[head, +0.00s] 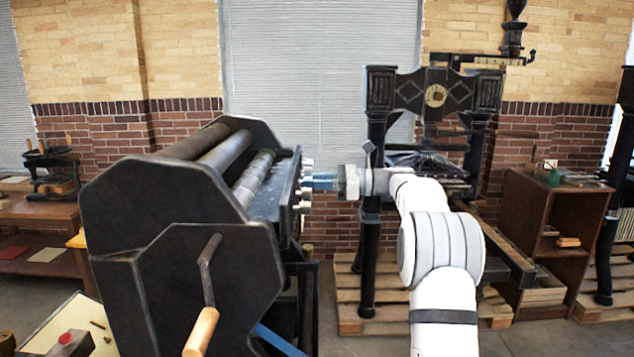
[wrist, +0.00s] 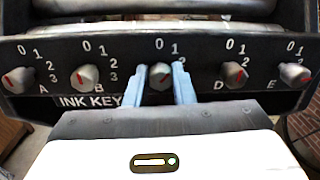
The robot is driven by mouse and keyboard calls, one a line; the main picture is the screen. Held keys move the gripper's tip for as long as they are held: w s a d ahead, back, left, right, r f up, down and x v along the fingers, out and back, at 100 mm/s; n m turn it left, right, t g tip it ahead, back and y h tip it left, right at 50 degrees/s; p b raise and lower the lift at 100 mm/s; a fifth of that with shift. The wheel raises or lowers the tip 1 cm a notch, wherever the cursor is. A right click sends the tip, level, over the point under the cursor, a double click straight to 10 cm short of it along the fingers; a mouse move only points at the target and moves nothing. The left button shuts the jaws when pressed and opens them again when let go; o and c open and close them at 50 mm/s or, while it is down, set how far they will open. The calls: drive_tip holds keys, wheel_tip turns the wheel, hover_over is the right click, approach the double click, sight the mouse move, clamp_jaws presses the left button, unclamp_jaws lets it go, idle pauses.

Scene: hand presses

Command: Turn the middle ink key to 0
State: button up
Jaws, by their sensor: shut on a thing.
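The middle ink key (wrist: 160,75) is a pale grey knob with a red mark, in the centre of the row in the wrist view. The dark panel above it shows 0 directly over it and 1 to the upper right; higher numbers are partly hidden by my right finger. The red mark seems slanted toward the upper right, but is too small to read exactly. My gripper (wrist: 160,88) has its blue fingers on both sides of this knob, shut on it. In the head view my gripper (head: 318,181) reaches the key panel from the right.
Ink keys A (wrist: 19,80) and B (wrist: 85,77) are left of the middle one; D (wrist: 234,74) and E (wrist: 294,75) are right. The D key is close to my right finger. The black press (head: 180,220) with rollers and a crank handle (head: 203,330) stands left of my arm.

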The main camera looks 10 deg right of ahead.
drive_tip(key=shift+c, duration=0.8)
drive_tip(key=shift+d, duration=0.4)
clamp_jaws()
drive_tip(key=shift+a+f+n+b, duration=0.15)
drive_tip(key=shift+n+b, duration=0.15)
drive_tip(key=shift+n, duration=1)
drive_tip(key=shift+a+r+n+b, duration=0.1)
drive_tip(key=shift+n+b, duration=0.15)
drive_tip(key=shift+n, duration=1.05)
drive_tip(key=shift+a+f+n+b, duration=0.15)
drive_tip(key=shift+n+b, duration=0.15)
drive_tip(key=shift+n, duration=1)
drive_tip(key=shift+r, duration=0.15)
